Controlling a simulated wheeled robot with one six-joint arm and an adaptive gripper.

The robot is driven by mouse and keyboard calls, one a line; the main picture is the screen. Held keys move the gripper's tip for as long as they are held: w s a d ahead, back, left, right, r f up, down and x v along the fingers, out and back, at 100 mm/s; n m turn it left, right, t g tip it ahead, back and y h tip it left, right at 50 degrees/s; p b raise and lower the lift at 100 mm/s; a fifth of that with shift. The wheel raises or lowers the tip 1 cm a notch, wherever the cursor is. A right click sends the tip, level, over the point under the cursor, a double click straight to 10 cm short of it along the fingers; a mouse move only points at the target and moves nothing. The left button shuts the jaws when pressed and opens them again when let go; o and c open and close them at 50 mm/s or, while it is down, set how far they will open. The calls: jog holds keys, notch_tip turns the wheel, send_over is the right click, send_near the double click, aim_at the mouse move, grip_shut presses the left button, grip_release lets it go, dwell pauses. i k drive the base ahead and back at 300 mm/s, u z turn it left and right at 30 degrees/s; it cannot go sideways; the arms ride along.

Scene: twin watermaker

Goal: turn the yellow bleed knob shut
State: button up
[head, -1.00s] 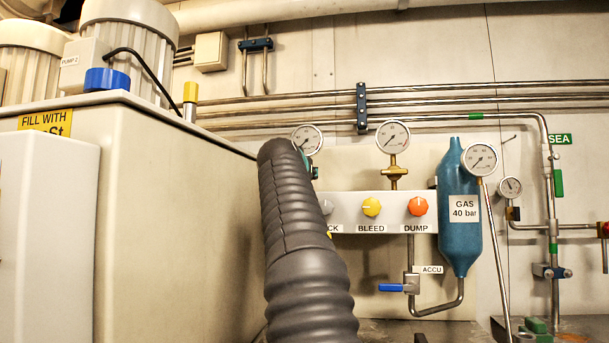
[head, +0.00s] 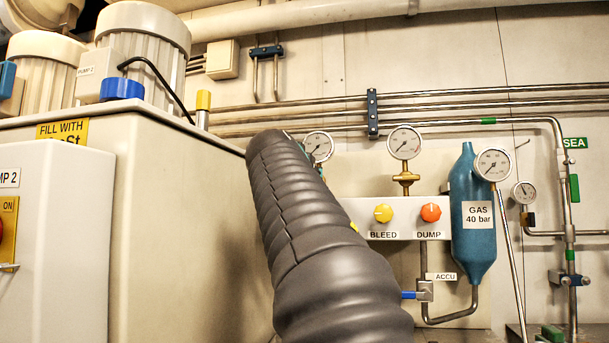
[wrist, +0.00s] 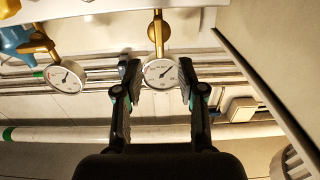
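The yellow bleed knob (head: 383,213) is on a pale panel (head: 408,235) above a BLEED label, left of the orange dump knob (head: 431,212). It is in clear view in the head view, and nothing touches it. My grey ribbed arm covers the panel's left end, and my gripper is mostly hidden behind it there. In the wrist view my gripper (wrist: 159,82) is open, with two dark fingers apart and nothing held. A round gauge (wrist: 160,74) shows behind the gap between them. I cannot make out the bleed knob in the wrist view.
Gauges (head: 404,142) stand above the panel. A blue gas bottle (head: 473,245) is to its right, with a blue-handled valve (head: 424,291) below. Pipes (head: 450,104) cross the wall above. A large beige tank (head: 180,220) with pumps on top fills the left.

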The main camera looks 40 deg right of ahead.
aim_at(383, 213)
jog(key=k, duration=1)
